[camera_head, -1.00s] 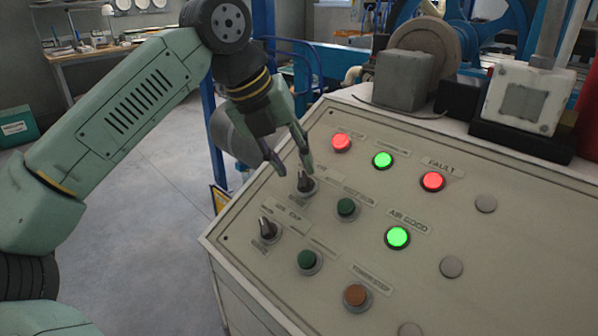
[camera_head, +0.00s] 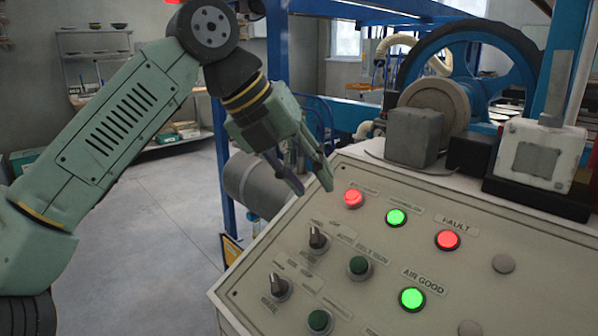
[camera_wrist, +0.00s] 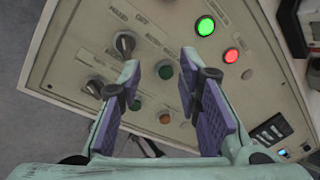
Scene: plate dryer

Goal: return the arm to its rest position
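My gripper (camera_head: 313,188) is open and empty. In the head view it is raised above the far left edge of the control panel (camera_head: 330,268), apart from the knobs. In the wrist view my gripper (camera_wrist: 161,80) shows two separated fingers with purple pads and nothing between them but the panel behind. A black selector knob (camera_head: 317,239) sits below the gripper on the panel, with a second selector knob (camera_head: 277,287) nearer the front. The upper knob also shows in the wrist view (camera_wrist: 124,43), left of the fingers.
The panel carries a lit red lamp (camera_head: 352,198), a lit red fault lamp (camera_head: 447,240), a lit green air good lamp (camera_head: 412,299) and dark green buttons. A grey box (camera_head: 414,137) and a white device (camera_head: 530,150) stand behind it. Open floor (camera_head: 165,235) lies left.

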